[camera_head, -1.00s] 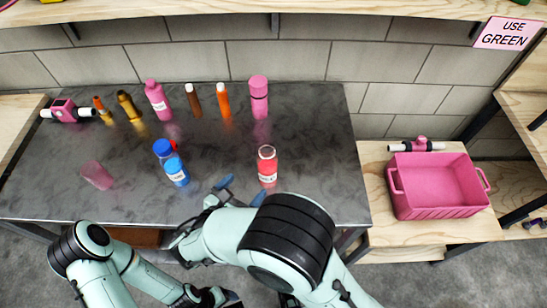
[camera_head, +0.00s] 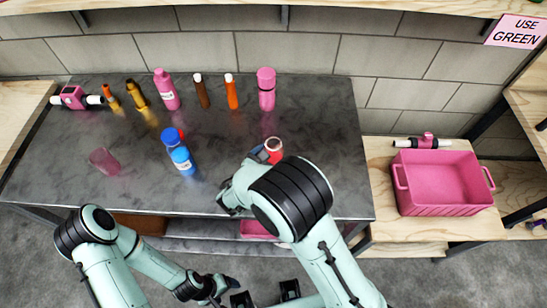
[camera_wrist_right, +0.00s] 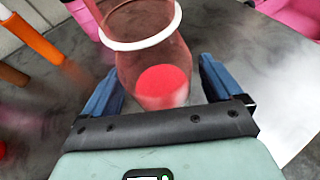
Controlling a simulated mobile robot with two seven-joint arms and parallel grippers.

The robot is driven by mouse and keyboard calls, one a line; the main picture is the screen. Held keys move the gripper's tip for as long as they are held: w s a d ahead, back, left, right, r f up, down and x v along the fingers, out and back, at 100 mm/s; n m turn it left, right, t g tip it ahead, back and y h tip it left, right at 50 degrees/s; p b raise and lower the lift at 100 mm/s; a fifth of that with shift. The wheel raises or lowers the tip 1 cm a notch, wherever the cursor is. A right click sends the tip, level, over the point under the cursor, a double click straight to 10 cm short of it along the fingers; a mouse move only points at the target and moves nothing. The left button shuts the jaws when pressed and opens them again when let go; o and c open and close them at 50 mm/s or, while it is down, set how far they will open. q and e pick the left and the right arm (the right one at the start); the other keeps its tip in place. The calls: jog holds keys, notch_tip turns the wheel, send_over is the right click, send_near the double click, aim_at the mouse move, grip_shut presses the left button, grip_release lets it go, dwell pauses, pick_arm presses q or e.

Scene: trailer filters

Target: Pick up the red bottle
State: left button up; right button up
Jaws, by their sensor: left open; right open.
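The red bottle (camera_head: 274,146) stands on the dark table at its front right. In the head view my right arm hides most of it, leaving its pale rim and upper part visible. In the right wrist view the bottle (camera_wrist_right: 150,58) is translucent red with a white ring at its top. My right gripper (camera_wrist_right: 160,82) is open, with one blue finger on each side of the bottle's lower part. I cannot tell whether either finger touches it. My left gripper (camera_head: 225,289) is open, low in front of the table and well away from the bottle.
Blue bottles (camera_head: 182,160) and a pink translucent cup (camera_head: 103,161) stand left on the table (camera_head: 130,190). Several pink, brown and orange bottles line the back. A pink crate (camera_head: 445,210) sits on the wooden bench at right. A shelf (camera_head: 350,8) overhangs the back wall.

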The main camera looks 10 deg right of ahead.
jog(key=c, duration=1.3)
jog(key=shift+o, duration=0.2)
jog(key=shift+r, duration=0.2)
